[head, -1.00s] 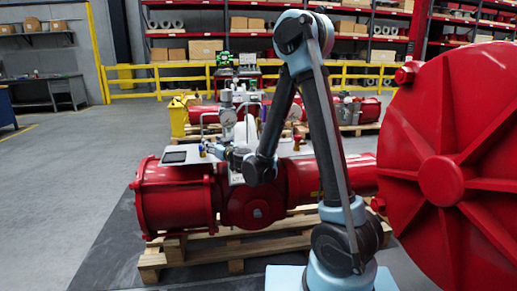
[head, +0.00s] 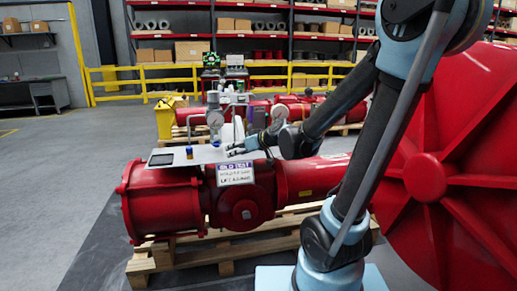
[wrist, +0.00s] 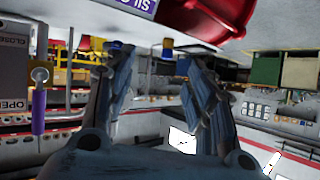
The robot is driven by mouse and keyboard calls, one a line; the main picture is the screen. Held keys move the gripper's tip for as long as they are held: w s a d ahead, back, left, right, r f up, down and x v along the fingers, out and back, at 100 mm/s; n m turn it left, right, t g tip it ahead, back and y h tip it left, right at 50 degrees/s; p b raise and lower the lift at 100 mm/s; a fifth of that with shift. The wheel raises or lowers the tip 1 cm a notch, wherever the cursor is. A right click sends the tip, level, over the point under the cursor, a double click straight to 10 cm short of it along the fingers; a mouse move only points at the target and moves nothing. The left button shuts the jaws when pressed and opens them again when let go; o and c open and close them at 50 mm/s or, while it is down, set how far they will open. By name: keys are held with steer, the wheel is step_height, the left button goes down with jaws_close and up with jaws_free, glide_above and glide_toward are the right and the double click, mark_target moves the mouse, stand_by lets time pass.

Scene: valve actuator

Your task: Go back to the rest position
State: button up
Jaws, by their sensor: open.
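The red valve actuator (head: 165,205) lies on a wooden pallet, with a white lettered sign (head: 235,173) on its front. My gripper (head: 236,150) is small in the head view, above the actuator's top plate near the sign. In the wrist view my gripper (wrist: 158,75) has its two fingers spread with nothing held between them. A purple handle (wrist: 38,112) hangs at the left of the wrist view, beside a grey panel marked OPEN and CLOSE (wrist: 14,65). It stands apart from the fingers.
A large red ribbed disc (head: 430,165) fills the right side, behind my arm. A pressure gauge (head: 215,119) stands behind the top plate (head: 190,156). A yellow railing (head: 120,82) and shelves are farther back. The floor (head: 50,190) at left is clear.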

steer(key=s+d+f+m+g+h, duration=0.3)
steer(key=s+d+f, duration=0.3)
steer(key=s+d, duration=0.6)
steer(key=s+d+f+m+g+h, duration=0.2)
steer(key=s+d+f+m+h, duration=0.3)
steer(key=s+d, duration=0.7)
steer(key=d+f+h, duration=0.1)
steer(key=d, duration=0.2)
steer(key=shift+s+f+g, duration=0.15)
steer(key=shift+s+g, duration=0.1)
steer(key=shift+g, duration=0.15)
steer(key=shift+d, duration=0.1)
